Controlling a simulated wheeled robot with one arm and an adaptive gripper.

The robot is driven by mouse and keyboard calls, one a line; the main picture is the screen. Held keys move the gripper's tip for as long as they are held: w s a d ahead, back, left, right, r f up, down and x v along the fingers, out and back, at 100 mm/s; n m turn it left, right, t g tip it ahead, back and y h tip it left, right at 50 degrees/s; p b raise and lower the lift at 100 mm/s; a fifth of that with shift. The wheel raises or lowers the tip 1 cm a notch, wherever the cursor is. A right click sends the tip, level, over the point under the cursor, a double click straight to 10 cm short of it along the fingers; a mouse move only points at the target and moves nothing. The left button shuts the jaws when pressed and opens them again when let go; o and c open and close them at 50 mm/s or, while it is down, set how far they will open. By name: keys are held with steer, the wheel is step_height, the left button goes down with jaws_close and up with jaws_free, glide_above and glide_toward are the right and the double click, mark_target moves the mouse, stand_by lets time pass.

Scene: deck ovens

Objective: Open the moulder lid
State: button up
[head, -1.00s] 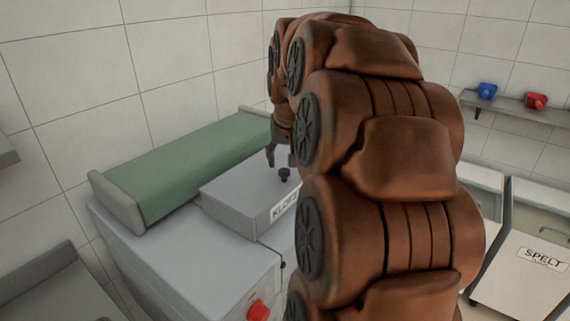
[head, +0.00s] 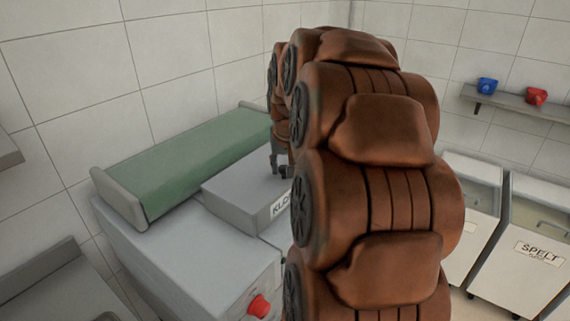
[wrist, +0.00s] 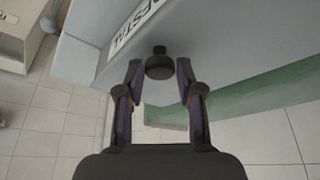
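The moulder (head: 190,262) is a grey machine with a green belt (head: 190,160) at the back. Its lid (head: 243,188) is a flat grey box with a partly hidden white label, and looks closed. In the wrist view the lid's dark round knob (wrist: 158,66) stands beside the label (wrist: 133,27). My gripper (wrist: 159,70) is open, with one fingertip on each side of the knob and gaps visible. I cannot tell whether the tips reach the knob's depth. In the head view my arm hides most of the gripper and the lid's right end.
A red knob (head: 259,306) is on the moulder's front. White bins (head: 520,255), one labelled SPELT, stand at the right. A wall shelf (head: 515,104) holds a blue cup (head: 487,86) and a red cup (head: 536,96). A grey surface (head: 60,285) is at the lower left.

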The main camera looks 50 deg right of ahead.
jaws_close()
steer(key=shift+w+r, duration=0.1)
stand_by(0.3)
